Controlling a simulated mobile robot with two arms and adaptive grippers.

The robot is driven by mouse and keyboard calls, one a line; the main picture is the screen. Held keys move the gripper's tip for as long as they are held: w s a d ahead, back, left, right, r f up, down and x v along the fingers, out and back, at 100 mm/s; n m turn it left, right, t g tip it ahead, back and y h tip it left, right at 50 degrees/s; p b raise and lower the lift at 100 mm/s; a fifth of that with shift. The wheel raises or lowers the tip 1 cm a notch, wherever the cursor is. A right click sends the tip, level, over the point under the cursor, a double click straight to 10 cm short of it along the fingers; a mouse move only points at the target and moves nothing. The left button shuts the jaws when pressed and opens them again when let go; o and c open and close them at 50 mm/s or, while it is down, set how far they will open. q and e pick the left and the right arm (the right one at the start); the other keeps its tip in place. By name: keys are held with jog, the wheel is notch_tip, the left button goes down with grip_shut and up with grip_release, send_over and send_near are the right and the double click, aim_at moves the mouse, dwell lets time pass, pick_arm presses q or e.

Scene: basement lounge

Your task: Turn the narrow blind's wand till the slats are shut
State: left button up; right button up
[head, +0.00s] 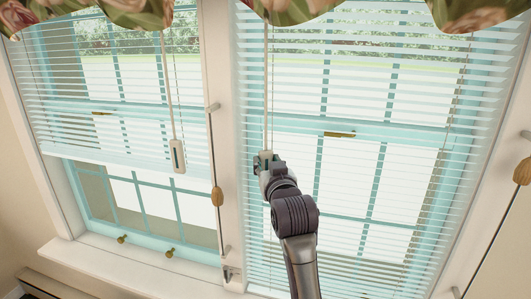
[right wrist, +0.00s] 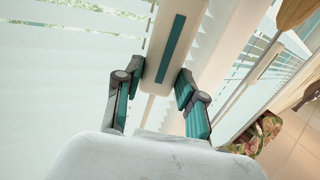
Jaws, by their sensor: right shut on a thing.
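Two white blinds hang side by side in the head view. The left blind (head: 110,160) looks the narrower and stops partway down its window; the right blind (head: 370,215) reaches lower. The outside shows between the slats of both. The left blind's wand (head: 166,80) hangs free, with a pale handle (head: 178,157) bearing a teal strip. My right gripper (head: 266,163) is at the lower end of the right blind's wand (head: 268,80). In the right wrist view, that gripper (right wrist: 154,80) is shut on the wand's pale, teal-striped handle (right wrist: 175,45). My left gripper is out of view.
A wooden cord pull (head: 217,196) hangs by the post between the windows; another wooden pull (head: 523,172) is at the right edge. Floral fabric (head: 310,8) hangs across the top. A pale sill (head: 130,268) juts out below the left window.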

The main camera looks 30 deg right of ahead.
jog(key=n+y, duration=0.2)
jog(key=shift+s+d+r+t+y+p, duration=0.1)
jog(key=shift+d+r+t+y+p, duration=0.1)
jog(key=shift+d+t+y+p, duration=0.15)
pick_arm(q)
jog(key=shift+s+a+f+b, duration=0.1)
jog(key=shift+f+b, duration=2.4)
jog(key=shift+b, duration=0.75)
pick_arm(e)
jog(key=shift+d+n+y, duration=0.15)
jog(key=shift+n+y, duration=0.9)
jog(key=shift+y, duration=0.65)
jog(key=shift+d+n+y, duration=0.2)
jog(key=shift+n+y, duration=0.9)
jog(key=shift+y, duration=0.55)
jog(key=shift+d+n+y, duration=0.15)
jog(key=shift+n+y, duration=0.9)
jog(key=shift+y, duration=0.65)
jog(key=o, duration=1.1)
jog(key=shift+f, duration=0.15)
jog(key=shift+o, duration=0.2)
